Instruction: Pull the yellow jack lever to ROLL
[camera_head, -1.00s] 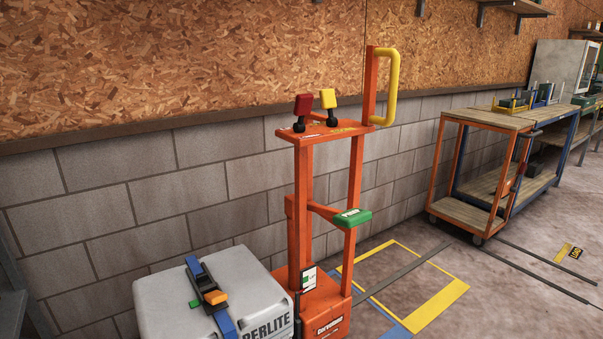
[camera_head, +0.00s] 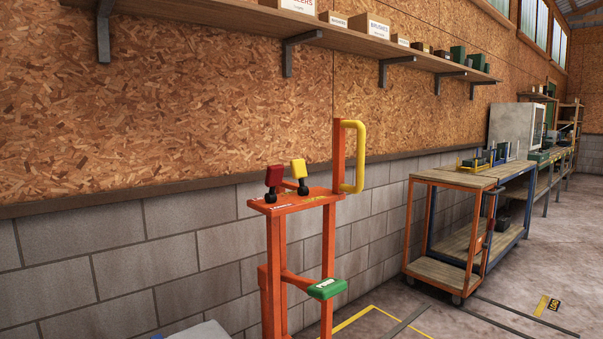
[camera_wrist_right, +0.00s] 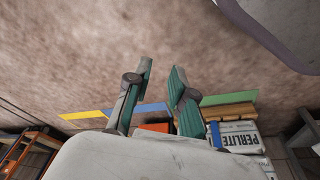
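The yellow jack lever (camera_head: 299,170) stands on top of the orange jack frame (camera_head: 297,202), right beside a red lever (camera_head: 274,178). It leans slightly, and the lettering on the plate below it is too small to read. A yellow loop handle (camera_head: 357,156) rises at the frame's right, and a green PUSH pad (camera_head: 327,288) sits lower down. My right gripper (camera_wrist_right: 160,78) shows in the right wrist view, its two fingers apart with nothing between them, away from the levers. My left gripper is in neither current view.
An orange cart (camera_head: 447,230) with wooden decks stands to the right, beside a blue workbench (camera_head: 514,210). A long shelf (camera_head: 290,30) runs along the wall above. A PERLITE container (camera_wrist_right: 238,138) shows in the right wrist view. Floor around the yellow markings is clear.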

